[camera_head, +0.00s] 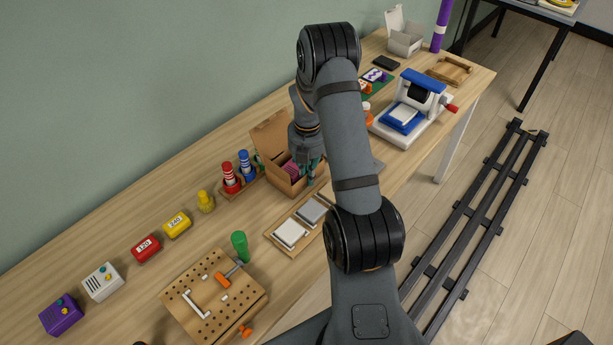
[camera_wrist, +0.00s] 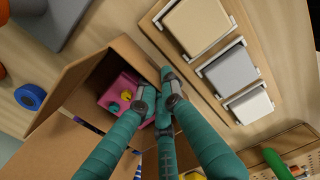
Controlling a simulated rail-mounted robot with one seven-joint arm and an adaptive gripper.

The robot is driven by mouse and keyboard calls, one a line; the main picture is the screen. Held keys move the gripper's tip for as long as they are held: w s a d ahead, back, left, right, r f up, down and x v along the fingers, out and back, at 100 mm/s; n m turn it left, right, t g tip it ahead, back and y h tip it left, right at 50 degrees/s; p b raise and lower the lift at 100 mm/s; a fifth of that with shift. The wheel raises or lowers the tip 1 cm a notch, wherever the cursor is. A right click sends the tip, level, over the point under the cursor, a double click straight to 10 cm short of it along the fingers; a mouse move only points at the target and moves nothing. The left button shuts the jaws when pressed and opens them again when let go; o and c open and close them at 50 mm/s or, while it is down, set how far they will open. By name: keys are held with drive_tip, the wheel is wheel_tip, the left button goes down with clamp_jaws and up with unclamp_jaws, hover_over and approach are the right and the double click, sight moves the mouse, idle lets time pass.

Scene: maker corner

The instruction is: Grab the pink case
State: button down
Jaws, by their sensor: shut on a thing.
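The pink case (camera_wrist: 116,86) sits inside an open cardboard box (camera_head: 283,179) on the workbench. It has a yellow and a teal knob on its face in the wrist view. In the head view only a strip of the pink case (camera_head: 291,170) shows between the box wall and my gripper (camera_head: 309,172). My gripper's teal fingers (camera_wrist: 161,103) reach down into the box and are closed at the right end of the case. The fingers hide that end, so the exact contact is not clear.
The box's raised flaps (camera_wrist: 52,146) stand close around my fingers. A tray with grey and white blocks (camera_head: 290,233) lies right in front of the box. Red and blue bottles (camera_head: 230,178) stand to its left, and a blue-and-white press (camera_head: 404,118) to its right.

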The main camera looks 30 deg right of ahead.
drive_tip(key=shift+f, duration=0.15)
drive_tip(key=c, duration=2.4)
unclamp_jaws()
drive_tip(key=shift+f, duration=0.1)
drive_tip(key=o, duration=0.4)
drive_tip(key=shift+o, duration=0.4)
wheel_tip(320, 180, up, 11)
drive_tip(key=shift+o, duration=1.2)
drive_tip(key=shift+r, duration=0.7)
drive_tip(key=o, duration=0.4)
